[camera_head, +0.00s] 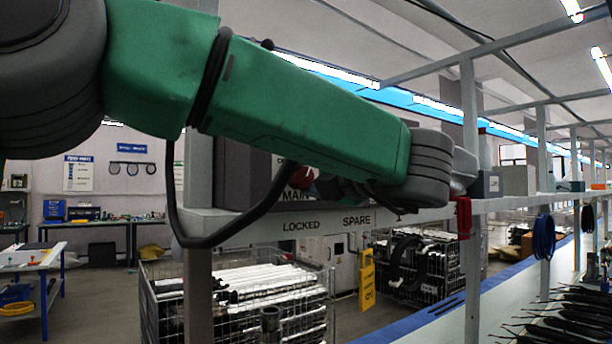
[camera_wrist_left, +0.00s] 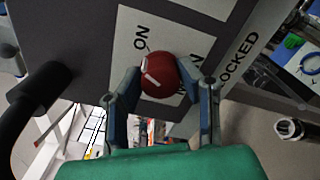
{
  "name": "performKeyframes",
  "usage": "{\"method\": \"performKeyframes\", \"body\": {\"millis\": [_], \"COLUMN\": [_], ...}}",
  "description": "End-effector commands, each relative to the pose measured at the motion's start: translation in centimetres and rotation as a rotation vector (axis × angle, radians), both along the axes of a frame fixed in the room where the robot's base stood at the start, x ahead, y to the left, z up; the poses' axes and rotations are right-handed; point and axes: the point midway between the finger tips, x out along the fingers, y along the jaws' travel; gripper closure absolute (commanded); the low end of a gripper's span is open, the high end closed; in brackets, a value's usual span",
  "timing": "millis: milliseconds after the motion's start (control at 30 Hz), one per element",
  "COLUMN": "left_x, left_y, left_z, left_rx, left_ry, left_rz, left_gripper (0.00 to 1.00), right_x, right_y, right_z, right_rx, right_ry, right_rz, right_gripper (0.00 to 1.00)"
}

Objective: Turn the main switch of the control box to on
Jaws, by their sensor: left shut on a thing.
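The control box (camera_head: 228,178) is grey and stands on the shelf, largely hidden behind my green left arm. Its main switch is a round red knob (camera_wrist_left: 160,76) on a white label plate, with a white stripe on its upper left side, near the printed word ON. Part of the knob (camera_head: 303,177) shows in the head view above the word MAIN. My left gripper (camera_wrist_left: 165,92) is shut on the knob, with one finger on each side of it. In the head view the fingers are mostly hidden behind the arm. My right gripper is not in view.
The shelf rail (camera_head: 300,221) below the box reads LOCKED and SPARE. Wire baskets of tubes (camera_head: 240,305) stand behind. A black cable loops below my arm.

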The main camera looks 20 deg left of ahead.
Motion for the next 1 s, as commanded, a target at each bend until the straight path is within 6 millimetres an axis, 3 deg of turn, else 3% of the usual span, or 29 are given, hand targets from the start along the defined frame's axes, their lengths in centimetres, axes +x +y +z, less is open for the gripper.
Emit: {"method": "performKeyframes", "body": {"millis": [400,1000], "left_x": [0.1,0.2], "left_y": [0.0,0.0], "left_z": [0.3,0.1], "left_rx": [0.165,0.211], "left_ry": [0.203,0.264], "left_rz": [-0.004,-0.004], "left_gripper": [0.98,0.98], "right_x": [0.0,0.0], "right_y": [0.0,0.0], "right_z": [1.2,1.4], "right_rx": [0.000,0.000], "right_ry": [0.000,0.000], "right_rz": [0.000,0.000], "right_gripper": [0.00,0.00]}}
